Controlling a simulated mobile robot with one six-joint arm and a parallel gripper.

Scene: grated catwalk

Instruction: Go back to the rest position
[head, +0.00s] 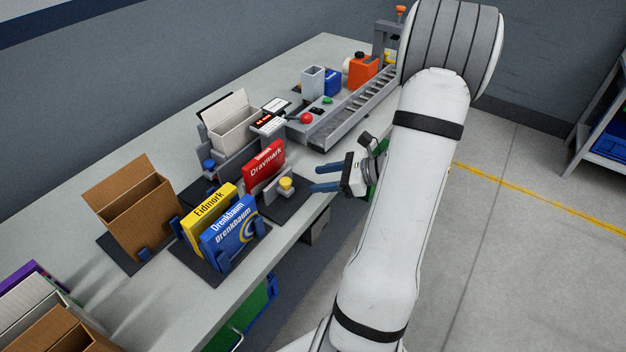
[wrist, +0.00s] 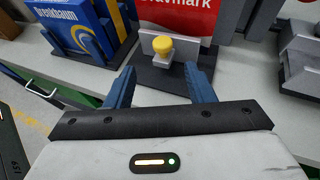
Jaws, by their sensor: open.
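My gripper (head: 328,178) is open and empty, its two blue fingers reaching left over the front edge of the grey bench. In the wrist view my gripper (wrist: 160,88) points toward a yellow knob (wrist: 162,46) on a dark base plate. The same yellow knob (head: 286,184) stands just left of the fingertips in the head view, apart from them. A red Dravmark box (head: 263,164) stands upright behind the knob. My white arm crosses the right half of the head view.
Yellow Eidmark (head: 209,213) and blue Drenkbaum (head: 229,236) boxes stand in a holder to the left. An open brown carton (head: 138,208) is farther left. A roller conveyor (head: 350,113) and orange container (head: 363,68) are at the back. Open floor (head: 510,240) lies right.

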